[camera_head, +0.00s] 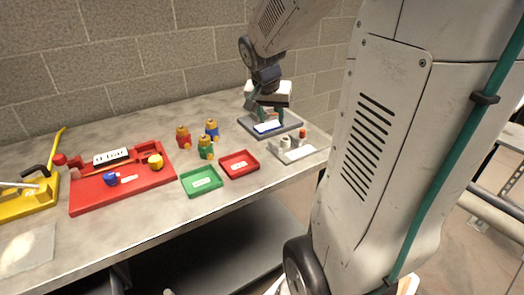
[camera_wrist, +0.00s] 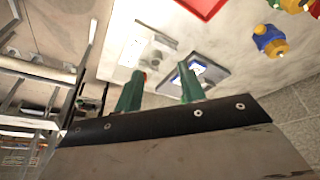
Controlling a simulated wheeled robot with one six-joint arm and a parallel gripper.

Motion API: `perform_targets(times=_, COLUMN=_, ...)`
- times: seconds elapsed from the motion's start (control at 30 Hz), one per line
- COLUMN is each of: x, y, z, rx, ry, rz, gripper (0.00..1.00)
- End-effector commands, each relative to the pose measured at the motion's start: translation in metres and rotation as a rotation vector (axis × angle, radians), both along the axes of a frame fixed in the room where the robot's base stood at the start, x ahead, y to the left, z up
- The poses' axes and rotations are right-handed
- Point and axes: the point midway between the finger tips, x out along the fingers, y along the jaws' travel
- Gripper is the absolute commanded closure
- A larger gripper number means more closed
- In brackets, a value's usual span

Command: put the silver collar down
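My gripper (camera_head: 269,118) is above the grey base with a blue tray (camera_head: 257,131) at the back right of the table. In the wrist view its two green fingers (camera_wrist: 161,82) stand apart, with no object visible between them. The blue tray also shows in the wrist view (camera_wrist: 179,77), beyond the right finger. A pale grey holder (camera_head: 297,156) in front of the gripper carries small pale cylinders (camera_head: 285,142) and an orange-brown one (camera_head: 302,132). I cannot tell whether a pale cylinder is the silver collar, and no collar is clear elsewhere.
A green tray (camera_head: 201,189) and a red tray (camera_head: 240,172) lie near the table's front edge. A red board (camera_head: 128,196) and a yellow tray (camera_head: 35,203) lie left. Brick wall stands behind.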

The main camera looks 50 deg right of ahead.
Motion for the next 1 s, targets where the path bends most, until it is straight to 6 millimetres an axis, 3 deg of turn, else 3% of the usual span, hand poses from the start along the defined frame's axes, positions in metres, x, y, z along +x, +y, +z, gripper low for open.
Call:
perform_targets(times=0.03, x=-0.008, y=0.031, z=0.013, rx=0.006, ry=0.012, rz=0.086, gripper=0.6)
perform_targets(times=0.2, x=-0.059, y=0.132, z=0.036, rx=0.059, ry=0.093, rz=0.446, gripper=0.6)
perform_targets(times=0.3, x=-0.095, y=0.178, z=0.04, rx=0.093, ry=0.133, rz=0.655, gripper=0.6)
perform_targets(times=0.4, x=-0.128, y=0.21, z=0.04, rx=0.123, ry=0.162, rz=0.831, gripper=0.6)
perform_targets(times=0.6, x=-0.163, y=0.238, z=0.037, rx=0.156, ry=0.191, rz=1.023, gripper=0.6)
perform_targets(times=1.0, x=-0.166, y=0.239, z=0.037, rx=0.159, ry=0.195, rz=1.041, gripper=0.6)
